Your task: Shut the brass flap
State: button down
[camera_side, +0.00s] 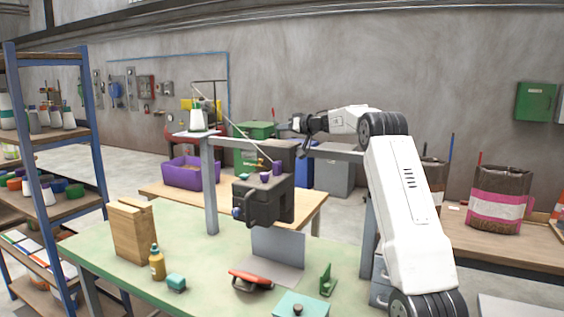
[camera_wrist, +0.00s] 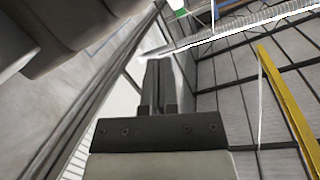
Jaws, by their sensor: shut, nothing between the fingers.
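A dark grey box-shaped machine (camera_side: 262,203) hangs from a grey frame above the green bench, with a blue knob on its left side. I cannot make out a brass flap in either view. My gripper (camera_side: 285,126) is above and behind the machine in the side view, pointing left and apart from it. In the wrist view my gripper (camera_wrist: 160,62) has its two fingers together with nothing between them. That view shows walls and roof beams beyond the fingers, and no part of the machine that I can tell.
The grey frame post (camera_side: 209,185) stands left of the machine. A purple bin (camera_side: 183,175) stands behind.

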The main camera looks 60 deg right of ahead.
jog(key=s+a+f+n+g+y, duration=0.1)
jog(key=s+a+f+y, duration=0.1)
jog(key=s+y, duration=0.2)
jog(key=shift+s+n+y, duration=0.3)
jog(key=shift+s+n, duration=0.1)
jog(key=shift+s, duration=0.35)
jog(key=shift+w+a, duration=0.1)
jog(key=x, duration=0.9)
jog(key=shift+w+f, duration=0.1)
jog(key=shift+w, duration=0.25)
jog(key=shift+a+f, duration=0.45)
jog(key=shift+f, duration=0.45)
jog(key=shift+a+f, duration=0.45)
jog(key=shift+f, duration=0.4)
